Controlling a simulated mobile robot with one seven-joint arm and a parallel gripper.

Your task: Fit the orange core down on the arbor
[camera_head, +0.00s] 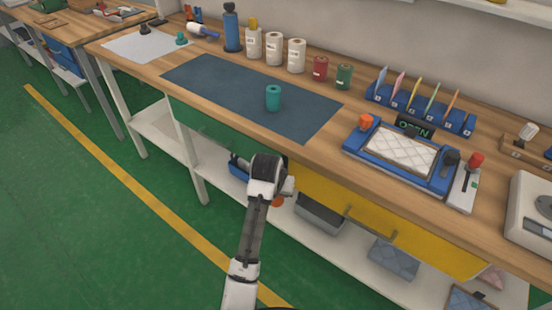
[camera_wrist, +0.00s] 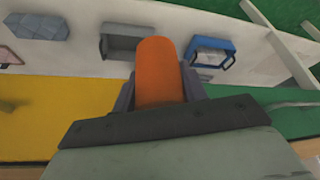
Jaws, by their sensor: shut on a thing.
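The orange core (camera_wrist: 158,72) is a plain cylinder between the two dark fingers of my gripper (camera_wrist: 159,82) in the wrist view. My gripper (camera_head: 284,193) is shut on it. In the head view only a small bit of the orange core (camera_head: 278,202) shows, in front of the bench and below its top. No arbor can be named for sure. A tall blue upright piece with a dark top (camera_head: 231,28) stands at the back of the bench. A teal cylinder with a hole in its top (camera_head: 273,98) stands on the dark mat.
The dark mat (camera_head: 215,88) is otherwise bare. White rolls (camera_head: 274,48), a red roll (camera_head: 320,68) and a green roll (camera_head: 344,76) line the back. A blue-framed tray (camera_head: 352,155) lies right. Below are a yellow panel (camera_head: 340,205) and a shelf with a grey bin (camera_head: 318,215).

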